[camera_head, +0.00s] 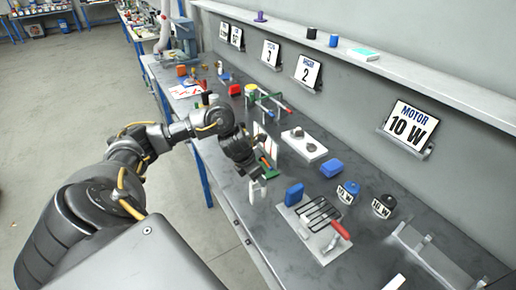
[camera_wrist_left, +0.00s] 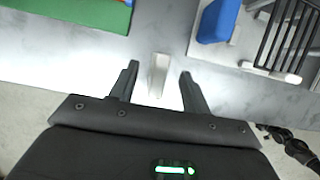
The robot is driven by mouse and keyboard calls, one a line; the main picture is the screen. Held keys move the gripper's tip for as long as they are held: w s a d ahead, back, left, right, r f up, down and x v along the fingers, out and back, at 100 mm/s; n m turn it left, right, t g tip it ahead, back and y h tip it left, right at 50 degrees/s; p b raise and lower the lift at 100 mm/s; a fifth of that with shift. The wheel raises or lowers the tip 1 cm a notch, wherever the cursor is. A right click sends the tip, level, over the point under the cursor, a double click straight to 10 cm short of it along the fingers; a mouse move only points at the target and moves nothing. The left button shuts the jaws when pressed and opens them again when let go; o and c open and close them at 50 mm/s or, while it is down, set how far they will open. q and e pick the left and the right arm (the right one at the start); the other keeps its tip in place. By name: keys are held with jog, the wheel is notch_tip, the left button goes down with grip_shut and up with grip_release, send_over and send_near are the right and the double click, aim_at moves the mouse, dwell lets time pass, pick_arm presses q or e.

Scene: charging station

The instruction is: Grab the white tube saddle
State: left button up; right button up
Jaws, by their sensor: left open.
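The white tube saddle (camera_wrist_left: 158,75) is a small pale piece at the table's near edge. In the wrist view it lies between the two dark fingers of my left gripper (camera_wrist_left: 157,88), with a gap on each side. In the head view a small white piece (camera_head: 254,190), apparently the saddle, shows just below my left gripper (camera_head: 257,174). The gripper points down and is open, with nothing held. Whether the fingertips are level with the saddle is hard to tell. My right gripper is not in view.
A green board (camera_wrist_left: 90,12) lies to the left of the saddle in the wrist view. A blue block (camera_head: 294,194) and a black rack with a red handle (camera_head: 339,229) stand to its right. The dark table (camera_head: 233,190) is bare around the saddle.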

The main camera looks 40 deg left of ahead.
pick_arm(q)
jog(key=shift+p+x, duration=0.75)
jog(key=shift+x, duration=1.9)
jog(key=shift+s, duration=0.2)
jog(key=shift+c, duration=0.5)
grip_shut()
